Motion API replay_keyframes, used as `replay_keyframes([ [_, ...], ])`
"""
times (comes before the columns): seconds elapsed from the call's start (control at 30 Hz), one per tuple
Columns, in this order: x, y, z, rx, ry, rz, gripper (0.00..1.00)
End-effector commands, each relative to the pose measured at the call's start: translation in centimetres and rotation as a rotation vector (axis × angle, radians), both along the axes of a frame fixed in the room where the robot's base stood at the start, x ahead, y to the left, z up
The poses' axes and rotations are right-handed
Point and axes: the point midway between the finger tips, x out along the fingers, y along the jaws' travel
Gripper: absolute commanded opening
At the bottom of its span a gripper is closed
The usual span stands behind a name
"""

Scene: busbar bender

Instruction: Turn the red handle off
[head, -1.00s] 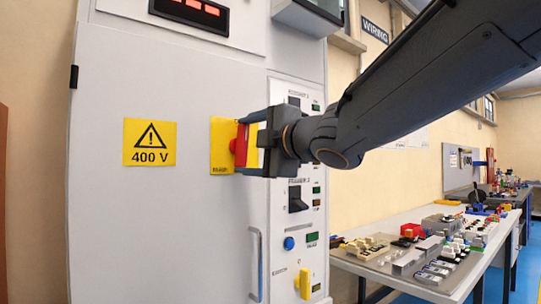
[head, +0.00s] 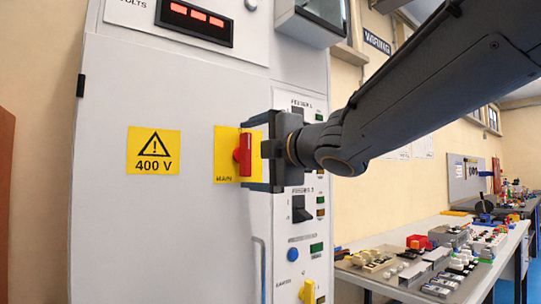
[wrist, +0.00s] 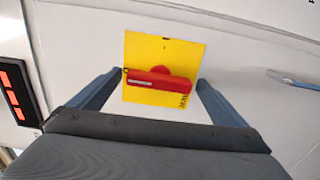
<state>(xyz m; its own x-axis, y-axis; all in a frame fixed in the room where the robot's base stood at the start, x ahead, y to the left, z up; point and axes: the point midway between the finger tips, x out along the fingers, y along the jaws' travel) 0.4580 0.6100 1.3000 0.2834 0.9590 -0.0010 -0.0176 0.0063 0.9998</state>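The red handle (head: 243,154) sits on a yellow plate (head: 224,170) marked MAIN on the grey cabinet door. It stands upright in the head view. In the wrist view the red handle (wrist: 150,78) lies crosswise between the finger tips, with the yellow plate (wrist: 160,50) behind it. My gripper (head: 256,152) is just right of the handle, facing the plate. Its two fingers are wide apart, and they also show in the wrist view (wrist: 158,85). Clear gaps show between the handle's ends and the fingers there, and nothing is held.
A yellow 400 V warning sign (head: 153,150) is left of the plate. A red-digit display (head: 195,14) is above. The door's long handle (head: 261,265), a black switch (head: 300,208) and a yellow knob (head: 308,291) are below right. A cluttered bench (head: 440,290) stands at right.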

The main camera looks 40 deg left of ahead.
Motion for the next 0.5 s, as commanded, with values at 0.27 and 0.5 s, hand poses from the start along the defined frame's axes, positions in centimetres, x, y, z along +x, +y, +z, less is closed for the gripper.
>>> replay_keyframes([
  [0.27, -0.1, -0.3, 0.1, 0.002, 0.002, 0.000, 0.97],
  [0.5, -1.0, -3.5, 0.1, 0.002, 0.000, -0.001, 0.97],
])
